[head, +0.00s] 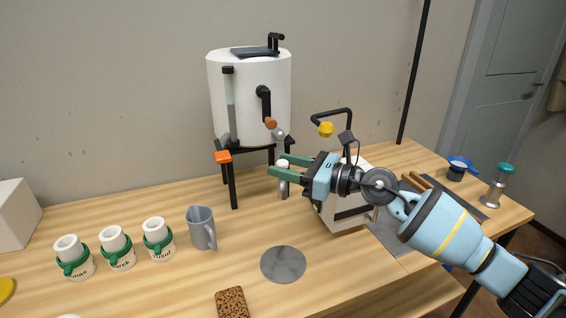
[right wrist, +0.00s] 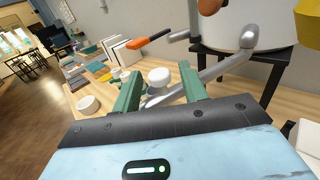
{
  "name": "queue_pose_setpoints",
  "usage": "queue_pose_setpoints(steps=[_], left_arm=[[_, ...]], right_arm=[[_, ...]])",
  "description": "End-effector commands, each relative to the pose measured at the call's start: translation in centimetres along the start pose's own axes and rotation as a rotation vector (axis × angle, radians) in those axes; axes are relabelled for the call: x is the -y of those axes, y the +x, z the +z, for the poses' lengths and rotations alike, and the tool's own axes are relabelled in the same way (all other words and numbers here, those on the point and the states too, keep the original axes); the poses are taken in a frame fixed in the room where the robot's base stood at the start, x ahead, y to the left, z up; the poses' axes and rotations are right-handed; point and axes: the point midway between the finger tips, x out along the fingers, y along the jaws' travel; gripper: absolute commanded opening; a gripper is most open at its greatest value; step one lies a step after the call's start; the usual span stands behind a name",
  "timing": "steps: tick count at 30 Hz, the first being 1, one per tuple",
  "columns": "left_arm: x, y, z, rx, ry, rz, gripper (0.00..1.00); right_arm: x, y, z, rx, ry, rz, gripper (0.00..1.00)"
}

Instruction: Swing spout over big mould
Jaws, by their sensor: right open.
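The white tank (head: 248,95) stands on a black stand at the back middle. Its valve has an orange-tipped lever (head: 270,123). A silver pipe, which looks like the spout, runs below the tank in the right wrist view (right wrist: 215,72); it has a white knob (right wrist: 158,77). My right gripper (head: 275,165) is open, with its green fingers on either side of the knob; whether they touch it I cannot tell. My left gripper is not in view.
Three white cups with green bands (head: 115,248) and a grey jug (head: 202,228) stand to the left. A grey disc (head: 283,264) and a brown speckled block (head: 232,302) lie in front. A bent black pipe with a yellow knob (head: 326,129) rises behind my gripper.

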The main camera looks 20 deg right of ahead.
Motion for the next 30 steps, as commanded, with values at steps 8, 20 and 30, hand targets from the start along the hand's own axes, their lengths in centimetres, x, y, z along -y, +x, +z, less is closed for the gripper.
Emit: queue_pose_setpoints(steps=[8, 20, 30], left_arm=[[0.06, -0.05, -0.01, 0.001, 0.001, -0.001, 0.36], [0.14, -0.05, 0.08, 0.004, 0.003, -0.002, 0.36], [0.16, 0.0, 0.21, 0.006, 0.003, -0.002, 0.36]], right_arm=[[-0.05, 1.12, -0.05, 0.0, 0.0, 0.001, 0.43], [-0.04, 1.07, -0.06, -0.001, 0.0, 0.001, 0.12], [0.0, 1.01, -0.11, -0.001, 0.001, 0.001, 0.0]])
